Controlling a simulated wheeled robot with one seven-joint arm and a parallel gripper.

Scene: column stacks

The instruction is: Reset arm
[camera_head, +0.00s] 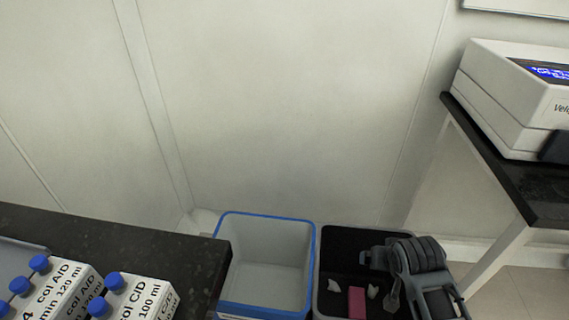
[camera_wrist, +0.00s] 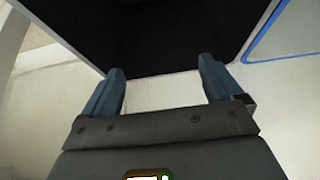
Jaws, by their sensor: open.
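My arm's end shows at the lower right of the head view, above the right part of a dark-lined bin (camera_head: 337,243). My gripper (camera_wrist: 162,70) is open in the wrist view, with its two blue-grey fingers spread apart and nothing between them. A black surface lies beyond the fingertips at the top of the wrist view; I cannot tell for sure which part of the bin it is.
A white bin with a blue rim (camera_head: 266,218) stands beside the dark-lined bin, which holds a pink piece (camera_head: 356,301) and white scraps. A dark bench (camera_head: 205,262) at left carries white column boxes (camera_head: 144,296). A side table (camera_head: 500,175) at right carries a white device (camera_head: 500,95).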

